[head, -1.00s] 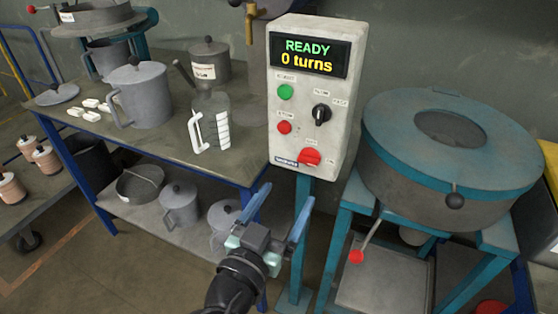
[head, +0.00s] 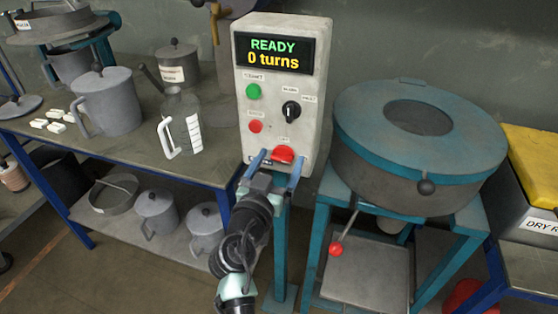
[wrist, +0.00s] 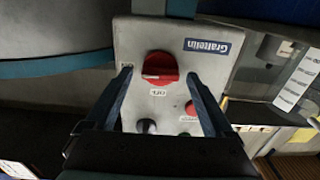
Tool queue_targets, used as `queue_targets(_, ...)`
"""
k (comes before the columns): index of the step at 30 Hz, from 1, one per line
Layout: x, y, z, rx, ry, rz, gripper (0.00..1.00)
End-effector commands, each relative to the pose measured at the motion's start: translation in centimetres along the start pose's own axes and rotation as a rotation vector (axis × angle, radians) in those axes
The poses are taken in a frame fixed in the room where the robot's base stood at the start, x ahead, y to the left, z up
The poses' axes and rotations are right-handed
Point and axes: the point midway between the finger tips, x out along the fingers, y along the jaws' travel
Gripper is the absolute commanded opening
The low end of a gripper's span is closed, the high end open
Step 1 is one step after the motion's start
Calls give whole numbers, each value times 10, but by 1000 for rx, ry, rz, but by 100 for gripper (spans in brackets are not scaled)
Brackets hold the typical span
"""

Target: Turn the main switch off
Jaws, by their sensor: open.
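The grey control box (head: 318,100) stands on a teal post, and its display reads "READY 0 turns". The red main switch (head: 283,154) is a rotary knob low on the box's front. It also shows in the wrist view (wrist: 160,68), just beyond and between the fingertips, with a small label beside it. My gripper (head: 276,160) is open, with its two blue fingers at the lower front of the box, one to each side of the knob. The wrist view shows the open fingers (wrist: 160,75) with nothing held. Whether the fingers touch the knob I cannot tell.
Above the knob are a green button (head: 253,91), a smaller red button (head: 255,127) and a black selector (head: 291,110). A round teal-topped machine (head: 372,134) stands close on the right. A bench (head: 110,160) with jugs is on the left.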

Motion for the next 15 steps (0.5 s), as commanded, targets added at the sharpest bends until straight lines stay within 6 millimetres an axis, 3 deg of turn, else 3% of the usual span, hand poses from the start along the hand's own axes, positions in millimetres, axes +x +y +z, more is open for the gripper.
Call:
queue_targets(9,2,0,0,0,0,0,88)
queue_targets(15,2,0,0,0,0,0,53)
